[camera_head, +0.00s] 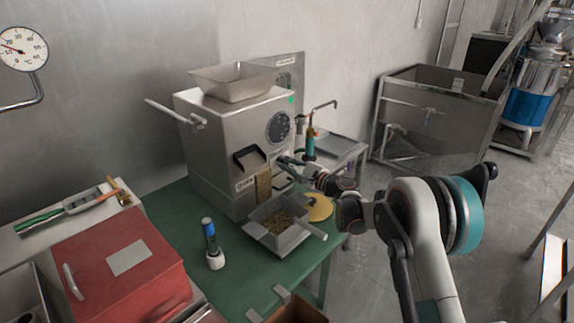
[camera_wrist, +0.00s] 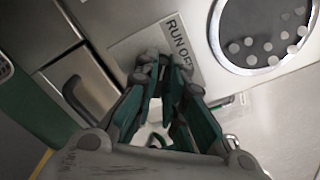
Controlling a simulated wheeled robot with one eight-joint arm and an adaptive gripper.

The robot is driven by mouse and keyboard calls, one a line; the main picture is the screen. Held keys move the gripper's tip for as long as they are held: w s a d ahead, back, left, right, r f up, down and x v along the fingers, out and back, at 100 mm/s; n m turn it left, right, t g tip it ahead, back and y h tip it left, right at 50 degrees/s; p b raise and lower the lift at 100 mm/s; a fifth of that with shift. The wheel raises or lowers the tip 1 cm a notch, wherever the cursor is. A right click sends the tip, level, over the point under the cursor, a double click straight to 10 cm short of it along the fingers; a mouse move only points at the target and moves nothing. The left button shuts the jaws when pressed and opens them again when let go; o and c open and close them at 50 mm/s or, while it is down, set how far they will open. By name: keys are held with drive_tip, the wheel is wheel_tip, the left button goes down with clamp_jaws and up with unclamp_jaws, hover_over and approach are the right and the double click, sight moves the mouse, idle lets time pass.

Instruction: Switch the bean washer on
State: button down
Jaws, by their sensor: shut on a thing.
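The bean washer (camera_head: 215,135) is a steel box on the green table, with a round dark window (camera_head: 279,127) on its front. In the wrist view, the round window (camera_wrist: 268,35) shows pale spots, and a plate lettered RUN OFF (camera_wrist: 181,40) sits beside it. My gripper (camera_head: 282,160) reaches the front of the machine from the right, below the window. In the wrist view, my gripper (camera_wrist: 165,68) has its fingertips close together at the RUN OFF plate, shut on the switch. The switch itself is hidden by the fingers, so its position cannot be told.
A metal tray of beans (camera_head: 248,228) and a yellow disc (camera_head: 319,207) lie below my gripper on the green table (camera_head: 181,212). A blue-and-white bottle-like object (camera_head: 210,240) and a red box (camera_head: 105,280) stand left. A steel sink (camera_head: 450,125) stands behind right.

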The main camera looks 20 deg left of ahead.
drive_tip(key=c, duration=1.7)
unclamp_jaws()
drive_tip(key=v, duration=1.2)
drive_tip(key=shift+s+f, duration=0.1)
